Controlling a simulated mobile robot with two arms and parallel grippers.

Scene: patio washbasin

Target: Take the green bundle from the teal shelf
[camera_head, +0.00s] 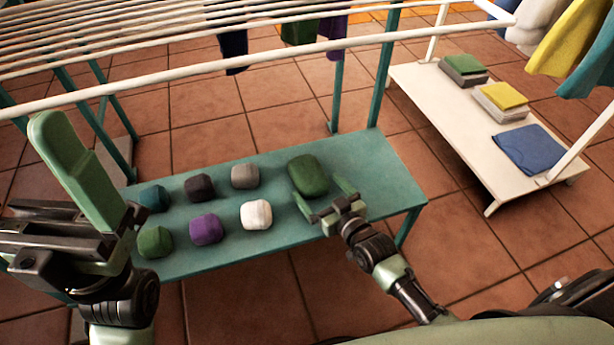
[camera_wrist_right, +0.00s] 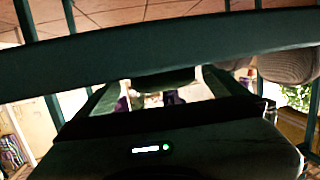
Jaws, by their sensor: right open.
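The teal shelf (camera_head: 385,170) holds several rolled bundles. A larger green bundle (camera_head: 308,175) lies at its right end in the back row. A smaller green bundle (camera_head: 155,241) lies at the front left. My right gripper (camera_head: 325,199) is open and empty just in front of the larger green bundle, its fingers pointing toward it; whether they touch it is unclear. In the right wrist view a dark shape (camera_wrist_right: 165,80) shows between the fingers, too dark to name surely. My left gripper (camera_head: 85,175) is raised at the left, close to the camera; its opening cannot be judged.
Teal (camera_head: 154,197), black (camera_head: 199,187), grey (camera_head: 245,175), purple (camera_head: 206,229) and white (camera_head: 256,214) bundles share the shelf. White rack bars (camera_head: 250,68) cross above. A low white table (camera_head: 440,105) with folded cloths stands at right. The shelf's right end is bare.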

